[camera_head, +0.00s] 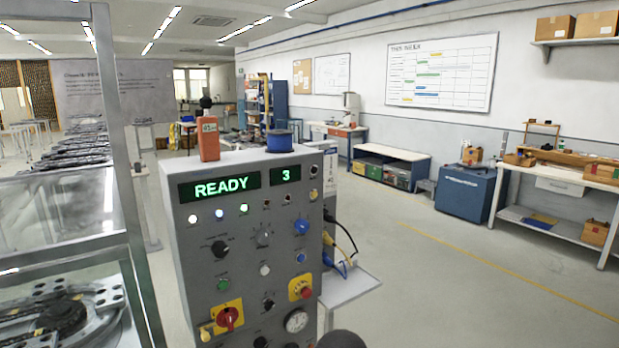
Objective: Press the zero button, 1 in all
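A grey control cabinet (242,245) stands in front of me, its panel facing me. Its green displays read READY (221,187) and 3 (287,174). The panel has a green button (223,285), a white button (265,270), a larger blue button (301,227) and a smaller blue button (300,257). The labels are too small to read, so I cannot tell which is the zero button. Neither of my grippers is in view. A dark rounded shape at the bottom edge is cut off, and I cannot tell what it is.
An orange block (208,140) and a blue spool (280,141) sit on top. A framed enclosure stands left; open floor (450,290) lies right.

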